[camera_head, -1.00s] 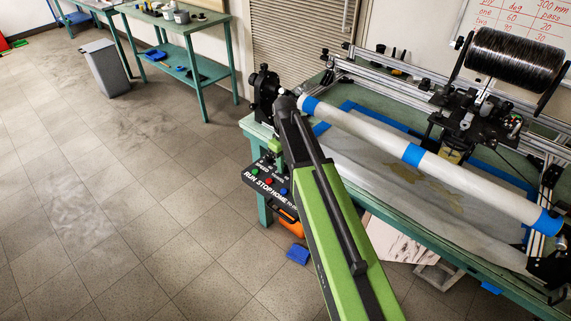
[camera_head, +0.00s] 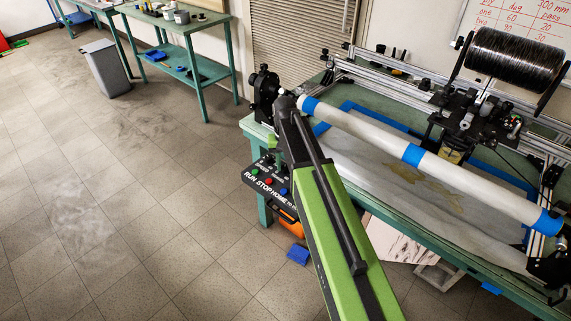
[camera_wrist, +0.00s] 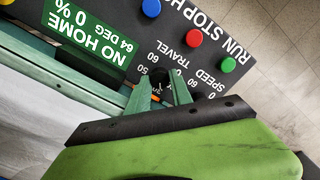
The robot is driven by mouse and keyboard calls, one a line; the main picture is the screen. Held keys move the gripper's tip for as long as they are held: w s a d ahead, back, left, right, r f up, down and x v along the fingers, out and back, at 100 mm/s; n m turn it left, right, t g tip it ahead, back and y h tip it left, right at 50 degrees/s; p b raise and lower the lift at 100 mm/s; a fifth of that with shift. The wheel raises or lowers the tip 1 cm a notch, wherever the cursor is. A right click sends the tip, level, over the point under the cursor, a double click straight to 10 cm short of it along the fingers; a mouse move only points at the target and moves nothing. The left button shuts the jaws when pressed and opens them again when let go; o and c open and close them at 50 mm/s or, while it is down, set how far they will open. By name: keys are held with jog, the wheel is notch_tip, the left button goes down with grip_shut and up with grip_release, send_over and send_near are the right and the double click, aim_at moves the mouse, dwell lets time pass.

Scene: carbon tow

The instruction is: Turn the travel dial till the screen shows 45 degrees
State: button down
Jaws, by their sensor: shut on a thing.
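The control panel (camera_wrist: 236,32) fills the upper part of the wrist view, upside down. Its green screen (camera_wrist: 88,35) reads NO HOME, 64 DEG and 0 %. The black travel dial (camera_wrist: 158,76) is below the word TRAVEL, with scale numbers around it. My gripper (camera_wrist: 161,86) is shut on this dial, one pale green finger on each side. The fingers and green gripper body hide part of the dial and of the lower panel.
Blue (camera_wrist: 151,8), red (camera_wrist: 194,38) and green (camera_wrist: 229,65) buttons line the panel close to my gripper. A winding machine with a long pale tube (camera_head: 370,135) stands on the bench above the panel. Open tiled floor (camera_head: 130,210) lies to the left.

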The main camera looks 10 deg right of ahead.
aim_at(285, 167)
jog(key=shift+m, duration=1)
jog(key=c, duration=1.1)
grip_release()
jog(key=shift+c, duration=0.2)
notch_tip(285, 167, up, 17)
jog(key=p, duration=1.7)
jog(key=shift+r, duration=0.2)
